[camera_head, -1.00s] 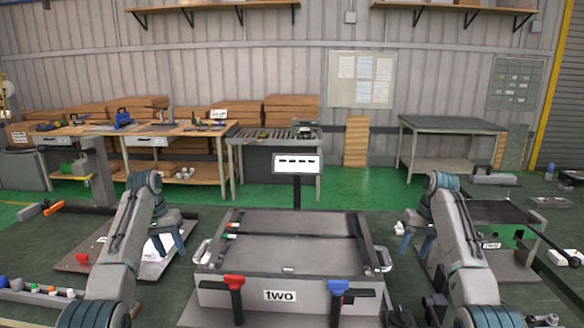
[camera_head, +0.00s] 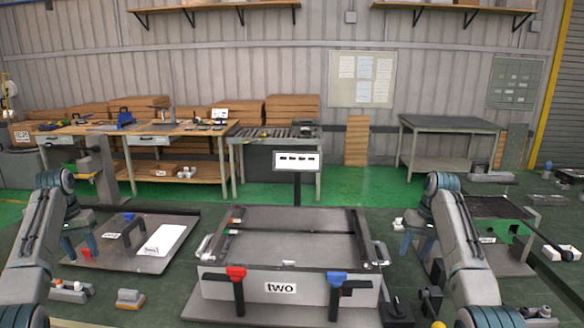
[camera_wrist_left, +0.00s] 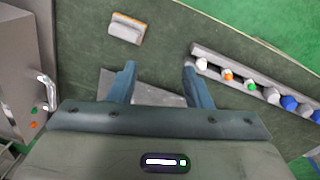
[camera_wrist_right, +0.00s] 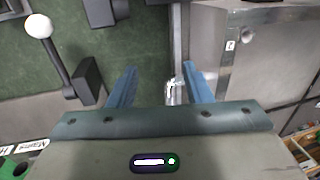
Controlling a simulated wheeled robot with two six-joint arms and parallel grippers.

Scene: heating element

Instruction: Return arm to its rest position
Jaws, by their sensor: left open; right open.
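My left gripper (camera_head: 80,246) is at the left in the head view, by the left edge of a flat tray (camera_head: 185,216). Its blue fingers are apart with nothing between them in the left wrist view (camera_wrist_left: 160,82). My right gripper (camera_head: 418,244) is beside the right side of the grey box labelled "two" (camera_head: 309,291). Its fingers are also apart in the right wrist view (camera_wrist_right: 160,86), where a metal handle (camera_wrist_right: 175,92) of the box shows near the right finger. I cannot tell whether they touch.
The tray bears a white block (camera_head: 163,240) and a dark handle (camera_head: 132,230). A rail with several coloured knobs (camera_wrist_left: 250,86) lies beyond my left fingers. A small orange-grey block (camera_head: 130,298) lies on the floor.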

